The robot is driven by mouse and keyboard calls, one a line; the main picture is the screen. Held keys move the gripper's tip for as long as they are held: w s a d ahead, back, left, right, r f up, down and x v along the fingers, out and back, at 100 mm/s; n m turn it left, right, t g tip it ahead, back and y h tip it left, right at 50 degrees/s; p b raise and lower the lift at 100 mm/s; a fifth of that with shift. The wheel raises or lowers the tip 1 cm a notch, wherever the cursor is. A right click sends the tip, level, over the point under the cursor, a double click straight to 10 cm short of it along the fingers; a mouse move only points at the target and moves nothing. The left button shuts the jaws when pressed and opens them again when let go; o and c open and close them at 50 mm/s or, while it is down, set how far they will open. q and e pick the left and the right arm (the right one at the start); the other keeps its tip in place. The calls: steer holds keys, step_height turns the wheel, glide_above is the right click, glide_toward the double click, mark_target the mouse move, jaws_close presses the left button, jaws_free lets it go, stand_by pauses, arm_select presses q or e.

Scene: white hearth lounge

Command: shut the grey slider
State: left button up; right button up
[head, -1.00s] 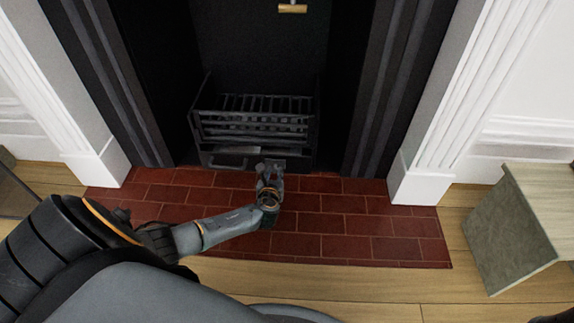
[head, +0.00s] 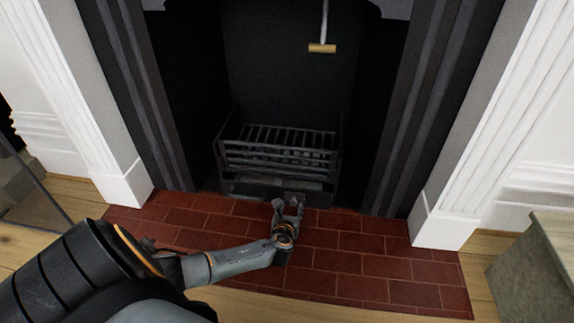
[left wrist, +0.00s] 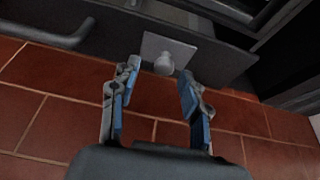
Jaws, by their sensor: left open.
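In the left wrist view a small light grey plate with a round knob (left wrist: 165,62), which looks like the grey slider, sits on the front of a dark panel (left wrist: 105,32) low in the fireplace. My left gripper (head: 288,206) is open and empty over the brick hearth, in front of the grate. In the left wrist view its two fingers (left wrist: 155,100) stand apart, with the knob just beyond and between their tips. No contact shows. In the head view the gripper hides the slider. My right gripper is not in view.
A black grate (head: 278,150) stands in the fireplace above the panel. A dark bar handle (left wrist: 50,35) is on the panel's left. A rod with a wooden grip (head: 322,48) hangs above. The red brick hearth (head: 370,265) is clear; a stone-like block (head: 535,265) stands right.

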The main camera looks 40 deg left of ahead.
arm_select(q)
steer(key=v, duration=1)
steer(key=shift+s, duration=0.3)
steer(key=shift+r, duration=0.15)
